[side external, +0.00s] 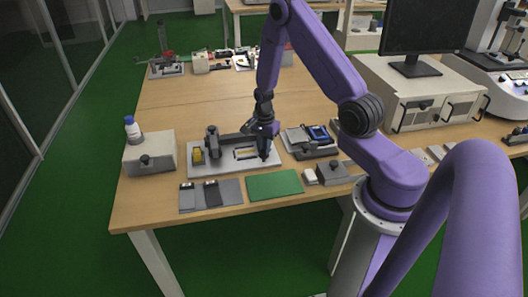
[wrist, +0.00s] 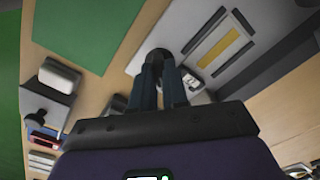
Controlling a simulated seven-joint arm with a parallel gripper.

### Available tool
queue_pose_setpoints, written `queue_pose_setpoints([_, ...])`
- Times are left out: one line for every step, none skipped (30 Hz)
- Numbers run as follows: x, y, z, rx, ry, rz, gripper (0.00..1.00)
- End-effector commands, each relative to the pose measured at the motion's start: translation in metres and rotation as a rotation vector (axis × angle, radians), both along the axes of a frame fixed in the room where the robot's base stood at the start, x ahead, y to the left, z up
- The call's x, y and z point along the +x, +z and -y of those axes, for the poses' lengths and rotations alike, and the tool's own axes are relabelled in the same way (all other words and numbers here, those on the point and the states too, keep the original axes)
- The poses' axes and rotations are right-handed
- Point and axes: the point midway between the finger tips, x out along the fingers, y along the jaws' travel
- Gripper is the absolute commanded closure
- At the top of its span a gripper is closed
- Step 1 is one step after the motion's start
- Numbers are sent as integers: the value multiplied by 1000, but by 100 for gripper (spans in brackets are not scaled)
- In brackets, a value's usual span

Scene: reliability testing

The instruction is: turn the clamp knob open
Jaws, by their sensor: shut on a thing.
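The clamp fixture has a light grey base plate (side external: 213,171) on the wooden table, with a dark upright (side external: 211,142) and a yellow part at its left. A yellow strip (wrist: 222,48) in a pale frame shows on it in the wrist view. The dark round clamp knob (wrist: 157,54) is at the plate's edge, at my fingertips. My gripper (side external: 264,152) points down at the right end of the fixture. In the wrist view my gripper (wrist: 159,72) is shut on the knob; the fingers hide part of it.
A green mat (side external: 274,185) lies in front. A white block (side external: 310,176) and a grey box (side external: 334,173) with a black knob stand to the right. A tray with a blue device (side external: 319,133) is behind right. A bottle (side external: 132,129) stands on a box at left.

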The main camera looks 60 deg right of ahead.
Motion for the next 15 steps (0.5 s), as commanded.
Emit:
queue_pose_setpoints([0, 0, -1, 0, -26, 0, 100])
queue_pose_setpoints([0, 0, -1, 0, -37, 1, 100])
queue_pose_setpoints([0, 0, -1, 0, -55, 1, 100])
queue_pose_setpoints([0, 0, -1, 0, -70, 1, 100])
queue_pose_setpoints([1, 0, -1, 0, -91, 1, 100])
queue_pose_setpoints([0, 0, -1, 0, -126, 1, 100])
queue_pose_setpoints([0, 0, -1, 0, -152, 0, 100])
queue_pose_setpoints([1, 0, -1, 0, -177, 1, 100])
queue_pose_setpoints([0, 0, -1, 0, -205, 0, 100])
queue_pose_setpoints([0, 0, -1, 0, -220, 1, 100])
queue_pose_setpoints([0, 0, -1, 0, -234, 1, 100])
queue_pose_setpoints([0, 0, -1, 0, -250, 1, 100])
queue_pose_setpoints([0, 0, -1, 0, -267, 1, 100])
queue_pose_setpoints([0, 0, -1, 0, -288, 1, 100])
queue_pose_setpoints([1, 0, -1, 0, -322, 1, 100])
